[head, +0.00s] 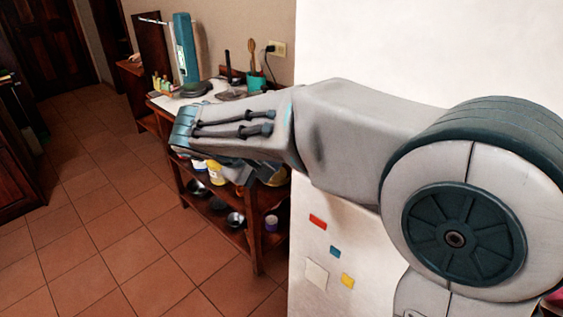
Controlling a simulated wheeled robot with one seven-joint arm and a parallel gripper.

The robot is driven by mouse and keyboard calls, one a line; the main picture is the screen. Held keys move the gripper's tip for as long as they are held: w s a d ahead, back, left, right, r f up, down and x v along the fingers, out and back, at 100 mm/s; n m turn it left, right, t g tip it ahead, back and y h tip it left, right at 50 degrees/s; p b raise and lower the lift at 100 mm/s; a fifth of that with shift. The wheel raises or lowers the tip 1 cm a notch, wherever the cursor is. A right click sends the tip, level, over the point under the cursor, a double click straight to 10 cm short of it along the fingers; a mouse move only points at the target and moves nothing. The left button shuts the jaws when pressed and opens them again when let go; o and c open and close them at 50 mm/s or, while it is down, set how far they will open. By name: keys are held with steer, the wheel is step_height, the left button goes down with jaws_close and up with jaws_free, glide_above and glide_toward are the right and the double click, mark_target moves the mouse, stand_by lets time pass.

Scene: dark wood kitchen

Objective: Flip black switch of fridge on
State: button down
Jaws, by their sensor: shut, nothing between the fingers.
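A large white upright face (330,250), which looks like the side of the fridge, fills the right of the head view behind my arm. Several small red, blue, yellow and white squares are on its lower part. No black switch can be made out on it. My grey arm crosses in front of this face and reaches left over the side table. I cannot make out the fingers of my gripper; the far part of my arm is hidden behind its nearer links.
A dark wood side table (222,218) with a shelf of bowls and jars stands left of the white face. A teal utensil cup (256,81) is on its top, below a wall outlet (277,48) with a black plug. The tiled floor (110,220) is clear at left.

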steer(key=w+d+r+p+x, duration=0.1)
steer(key=p+x, duration=0.2)
steer(key=x, duration=0.8)
steer(key=shift+w+d, duration=0.15)
steer(key=shift+w, duration=0.25)
steer(key=shift+w+d+b, duration=0.1)
steer(key=shift+b, duration=0.65)
steer(key=shift+r, duration=0.15)
